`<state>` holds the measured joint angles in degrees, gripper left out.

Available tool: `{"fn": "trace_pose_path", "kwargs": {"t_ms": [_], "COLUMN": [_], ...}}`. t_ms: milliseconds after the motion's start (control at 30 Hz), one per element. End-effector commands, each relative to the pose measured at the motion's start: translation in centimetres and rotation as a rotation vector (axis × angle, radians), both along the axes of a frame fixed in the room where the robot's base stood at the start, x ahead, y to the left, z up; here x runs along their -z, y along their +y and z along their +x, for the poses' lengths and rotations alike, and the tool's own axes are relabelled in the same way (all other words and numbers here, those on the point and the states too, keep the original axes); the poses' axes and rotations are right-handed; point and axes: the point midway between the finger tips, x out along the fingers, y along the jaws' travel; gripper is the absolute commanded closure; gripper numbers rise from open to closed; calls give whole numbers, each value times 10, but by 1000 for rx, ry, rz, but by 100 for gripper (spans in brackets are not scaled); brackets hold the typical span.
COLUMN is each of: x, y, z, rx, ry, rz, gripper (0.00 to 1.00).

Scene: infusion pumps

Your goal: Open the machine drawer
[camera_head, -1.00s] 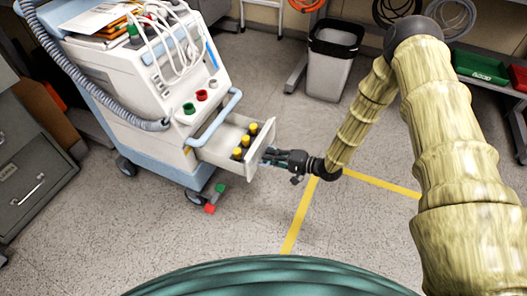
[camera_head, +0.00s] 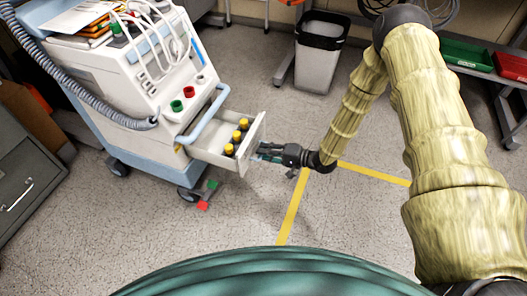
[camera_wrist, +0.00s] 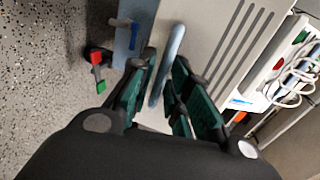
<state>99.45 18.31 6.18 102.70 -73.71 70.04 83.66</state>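The machine (camera_head: 140,85) is a white and pale-blue cart at the upper left in the head view. Its white drawer (camera_head: 212,158) is pulled out at the lower right side, with several yellow-capped bottles (camera_head: 238,136) inside. My gripper (camera_head: 262,153) is at the outer face of the drawer front. In the wrist view, a pale-blue bar handle (camera_wrist: 168,65) lies between the green-padded fingers of my gripper (camera_wrist: 164,75). The fingers stand apart on either side of it, with a narrow gap showing. Exact contact cannot be told.
A grey bin (camera_head: 318,55) stands behind the gripper. Green (camera_head: 466,54) and red (camera_head: 510,66) trays sit on a shelf at the right. A grey cabinet (camera_head: 25,185) is at the left. The floor with yellow tape (camera_head: 294,205) is clear.

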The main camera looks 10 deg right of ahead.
Motion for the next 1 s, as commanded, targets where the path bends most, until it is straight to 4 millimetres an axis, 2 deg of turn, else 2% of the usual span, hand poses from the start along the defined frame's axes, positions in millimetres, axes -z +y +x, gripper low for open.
{"fn": "trace_pose_path", "kwargs": {"t_ms": [500, 700, 1000], "x": [-18, -22, -23], "y": [-73, -89, -93], "z": [-45, -54, -57], "rx": [2, 1, 1], "ry": [1, 0, 1], "rz": [1, 1, 0], "gripper": [81, 81, 81]}}
